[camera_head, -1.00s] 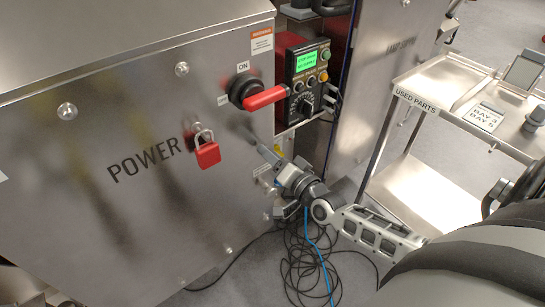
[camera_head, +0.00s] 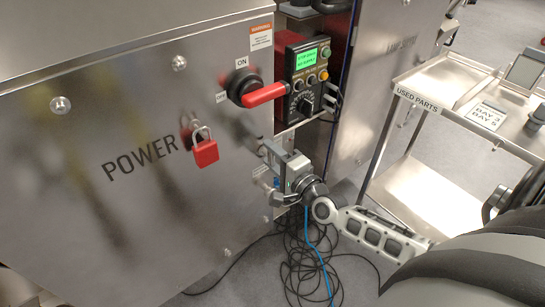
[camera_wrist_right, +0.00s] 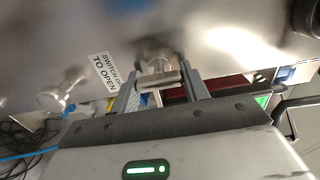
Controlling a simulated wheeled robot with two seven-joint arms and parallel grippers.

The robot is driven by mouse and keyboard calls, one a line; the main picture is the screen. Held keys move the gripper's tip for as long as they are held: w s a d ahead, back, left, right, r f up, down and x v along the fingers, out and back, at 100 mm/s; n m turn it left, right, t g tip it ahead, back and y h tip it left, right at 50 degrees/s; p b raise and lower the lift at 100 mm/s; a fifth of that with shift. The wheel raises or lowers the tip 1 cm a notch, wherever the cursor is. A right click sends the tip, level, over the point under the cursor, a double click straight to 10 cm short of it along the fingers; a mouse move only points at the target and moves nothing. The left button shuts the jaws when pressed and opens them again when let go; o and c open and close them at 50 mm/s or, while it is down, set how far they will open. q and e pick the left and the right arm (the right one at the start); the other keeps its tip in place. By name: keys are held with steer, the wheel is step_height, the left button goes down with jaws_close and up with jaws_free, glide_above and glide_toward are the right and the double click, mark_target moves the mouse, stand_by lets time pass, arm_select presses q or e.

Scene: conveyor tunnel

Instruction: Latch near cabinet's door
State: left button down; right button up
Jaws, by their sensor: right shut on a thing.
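The near cabinet's steel front (camera_head: 70,215) fills the left of the head view, marked POWER, with a red rotary switch handle (camera_head: 265,95) and a red padlock (camera_head: 205,153). My right gripper (camera_head: 267,155) is at the front's right edge, below the switch. In the wrist view its fingers (camera_wrist_right: 160,80) are on either side of a small metal latch (camera_wrist_right: 158,67) and shut on it. In the head view the gripper hides this latch. A second metal knob (camera_wrist_right: 57,97) stands beside it in the wrist view. My left gripper is not in view.
A "SWITCH OFF TO OPEN" label (camera_wrist_right: 104,70) is close to the latch. A control box with a green screen (camera_head: 307,60) is just beyond the cabinet edge. A used-parts cart (camera_head: 440,85) stands at right. Black and blue cables (camera_head: 305,265) lie on the floor below my gripper.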

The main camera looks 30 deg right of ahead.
stand_by(0.5)
steer(key=o, duration=1)
steer(key=shift+s, duration=0.1)
steer(key=s, duration=0.5)
steer(key=s+d, duration=0.1)
steer(key=s, duration=0.9)
steer(key=shift+s+d, duration=0.15)
steer(key=shift+s, duration=0.2)
